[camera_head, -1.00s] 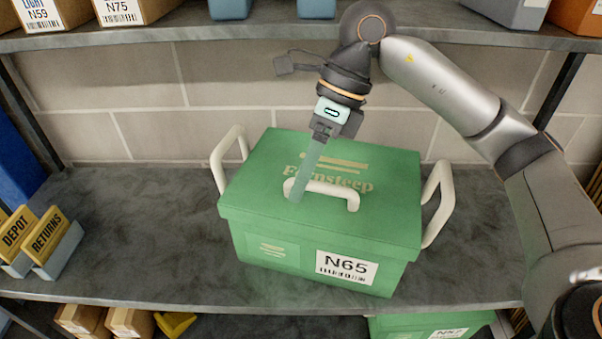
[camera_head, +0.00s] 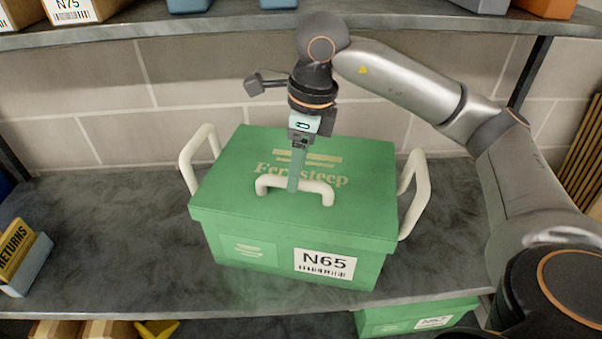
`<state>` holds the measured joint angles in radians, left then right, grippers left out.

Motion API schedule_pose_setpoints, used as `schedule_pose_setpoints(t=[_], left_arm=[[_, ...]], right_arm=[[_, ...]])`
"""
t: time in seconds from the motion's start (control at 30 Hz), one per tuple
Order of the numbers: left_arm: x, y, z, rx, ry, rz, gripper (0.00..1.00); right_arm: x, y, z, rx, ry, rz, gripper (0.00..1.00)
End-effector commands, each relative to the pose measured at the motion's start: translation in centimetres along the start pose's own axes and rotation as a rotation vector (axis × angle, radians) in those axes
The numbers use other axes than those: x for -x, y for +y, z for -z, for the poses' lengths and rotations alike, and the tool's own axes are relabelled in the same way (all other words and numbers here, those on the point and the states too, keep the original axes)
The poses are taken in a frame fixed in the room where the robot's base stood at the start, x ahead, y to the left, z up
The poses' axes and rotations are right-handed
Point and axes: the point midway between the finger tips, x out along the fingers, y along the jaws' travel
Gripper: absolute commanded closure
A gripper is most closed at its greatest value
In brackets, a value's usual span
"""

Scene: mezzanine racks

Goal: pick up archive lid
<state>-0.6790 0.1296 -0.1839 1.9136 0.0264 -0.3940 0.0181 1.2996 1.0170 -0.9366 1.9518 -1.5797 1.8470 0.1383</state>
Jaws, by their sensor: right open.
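The archive lid (camera_head: 240,200) is the green top of a green box (camera_head: 228,247) labelled N65, lying flat and closed on it. A white bar handle (camera_head: 318,188) stands on the lid's middle. My right gripper (camera_head: 293,186) points down from above at the handle. Its fingers overlap the handle's bar near the middle; it is open, and I cannot tell whether it touches the bar. White side handles (camera_head: 410,196) stand at both ends of the box. My left gripper is not in view.
The box stands on a dark grey shelf (camera_head: 110,240) against a block wall. A RETURNS sign block (camera_head: 20,250) is at the left. An upper shelf (camera_head: 200,28) runs above. Another green box (camera_head: 415,315) is below.

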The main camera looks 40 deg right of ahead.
Motion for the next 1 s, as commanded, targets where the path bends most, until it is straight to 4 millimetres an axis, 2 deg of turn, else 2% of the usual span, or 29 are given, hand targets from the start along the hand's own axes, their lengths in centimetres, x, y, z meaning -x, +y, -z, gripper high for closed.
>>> schedule_pose_setpoints(t=[0.23, 0.53, 1.0], left_arm=[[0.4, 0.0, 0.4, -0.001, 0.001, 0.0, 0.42], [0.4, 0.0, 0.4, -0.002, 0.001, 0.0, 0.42], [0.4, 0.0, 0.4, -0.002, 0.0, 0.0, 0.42]], right_arm=[[-3.6, 0.2, 0.0, 0.0, 0.002, -0.002, 0.39], [-4.2, 0.2, -0.1, 0.0, -0.001, -0.001, 0.39], [-4.2, 0.2, -0.1, 0.0, 0.0, -0.001, 0.91]])
